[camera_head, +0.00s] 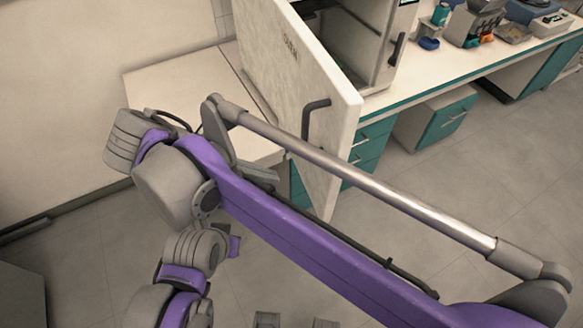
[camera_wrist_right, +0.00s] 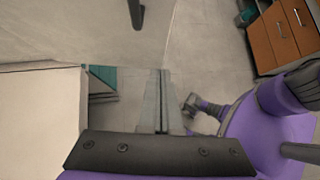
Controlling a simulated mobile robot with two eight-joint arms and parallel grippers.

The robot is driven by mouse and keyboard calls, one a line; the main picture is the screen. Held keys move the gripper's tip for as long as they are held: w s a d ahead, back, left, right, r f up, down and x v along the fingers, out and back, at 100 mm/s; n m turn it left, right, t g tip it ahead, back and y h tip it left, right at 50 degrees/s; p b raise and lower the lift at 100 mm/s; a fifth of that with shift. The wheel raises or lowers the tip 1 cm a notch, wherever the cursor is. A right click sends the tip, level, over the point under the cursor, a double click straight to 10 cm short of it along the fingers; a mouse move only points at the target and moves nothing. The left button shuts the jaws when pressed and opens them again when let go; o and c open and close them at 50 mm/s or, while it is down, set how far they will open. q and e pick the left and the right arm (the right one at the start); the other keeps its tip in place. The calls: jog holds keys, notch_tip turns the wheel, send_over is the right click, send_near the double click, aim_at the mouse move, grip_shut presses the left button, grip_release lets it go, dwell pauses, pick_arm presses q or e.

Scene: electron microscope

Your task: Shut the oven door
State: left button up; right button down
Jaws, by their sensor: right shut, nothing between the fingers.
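The oven door (camera_head: 290,85) is a large cream panel standing open, swung out from the oven (camera_head: 386,45), whose dark interior shows behind it. A dark bar handle (camera_head: 307,118) is near the door's free edge. It also shows in the right wrist view (camera_wrist_right: 135,14) at the top, on the door face (camera_wrist_right: 85,28). My right gripper (camera_head: 262,173) is in front of the door's lower part, partly hidden by my arm. Its fingers (camera_wrist_right: 155,88) are shut and empty, below the handle in the wrist view. I cannot tell whether they touch the door. I cannot make out my left gripper.
A white bench top (camera_head: 190,82) lies left of the door. The floor (camera_head: 480,190) at right is open. Brown drawers (camera_wrist_right: 285,35) show in the wrist view.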

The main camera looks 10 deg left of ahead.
aim_at(327, 181)
jog(key=shift+w+d+f, duration=0.8)
jog(key=shift+d+f, duration=0.2)
jog(key=shift+d, duration=0.5)
jog(key=shift+w+d+f, duration=0.75)
jog(key=shift+d+f, duration=0.3)
jog(key=shift+d, duration=0.5)
jog(key=shift+w+d+f, duration=0.8)
jog(key=shift+d+f, duration=0.2)
jog(key=shift+d, duration=0.5)
